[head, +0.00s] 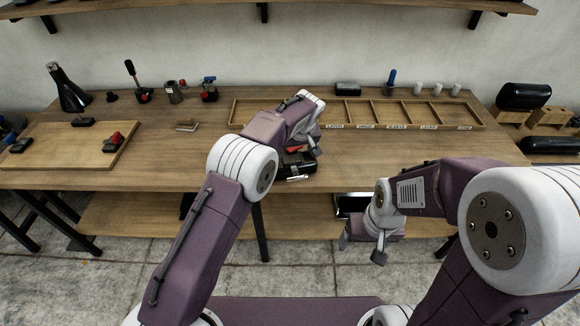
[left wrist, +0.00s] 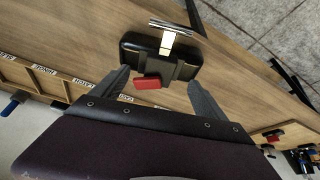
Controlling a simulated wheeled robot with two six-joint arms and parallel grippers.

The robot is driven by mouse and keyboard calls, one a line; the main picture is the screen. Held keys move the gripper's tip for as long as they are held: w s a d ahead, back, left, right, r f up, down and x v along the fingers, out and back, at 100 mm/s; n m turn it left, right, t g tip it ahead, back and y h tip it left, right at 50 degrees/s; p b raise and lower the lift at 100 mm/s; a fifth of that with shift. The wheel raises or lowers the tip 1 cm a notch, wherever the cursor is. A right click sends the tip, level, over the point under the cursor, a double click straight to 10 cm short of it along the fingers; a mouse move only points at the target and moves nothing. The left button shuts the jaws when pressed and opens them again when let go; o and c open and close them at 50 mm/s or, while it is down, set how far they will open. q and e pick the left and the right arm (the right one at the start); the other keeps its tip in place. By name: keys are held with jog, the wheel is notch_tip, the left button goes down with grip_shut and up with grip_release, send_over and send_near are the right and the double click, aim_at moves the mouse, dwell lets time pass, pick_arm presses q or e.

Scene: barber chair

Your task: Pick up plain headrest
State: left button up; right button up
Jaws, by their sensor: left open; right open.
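A black padded block with a metal T-shaped bar and a red tab, which looks like a headrest (head: 297,165), lies on the wooden bench near its front edge. It also shows in the left wrist view (left wrist: 133,54). I cannot tell whether it is the plain one. My left gripper (head: 304,140) is over it, partly hiding it in the head view. In the left wrist view my left gripper (left wrist: 157,85) is open, with its fingertips apart at either side of the red-tab end, not closed on it. My right gripper (head: 362,247) is open and empty, in front of the bench edge.
A divided wooden tray (head: 395,112) with labelled compartments lies behind. A wooden board (head: 65,150) with black and red parts is at left. Black cushions (head: 522,96) sit on wooden stands at right. A small brown block (head: 187,125) lies on otherwise clear bench left of my arm.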

aim_at(292, 160)
pick_arm(q)
jog(key=x, duration=0.2)
jog(key=shift+w+f+p, duration=0.25)
jog(key=shift+f+p, duration=0.05)
jog(key=shift+f, duration=0.05)
jog(key=shift+w+f, duration=0.15)
jog(key=shift+f, duration=0.1)
jog(key=x, duration=0.1)
jog(key=p+x, duration=0.1)
jog(key=x, duration=0.2)
jog(key=shift+a+f+p, duration=0.15)
jog(key=shift+f+p, duration=0.15)
jog(key=shift+f, duration=0.3)
jog(key=c, duration=1.7)
grip_shut()
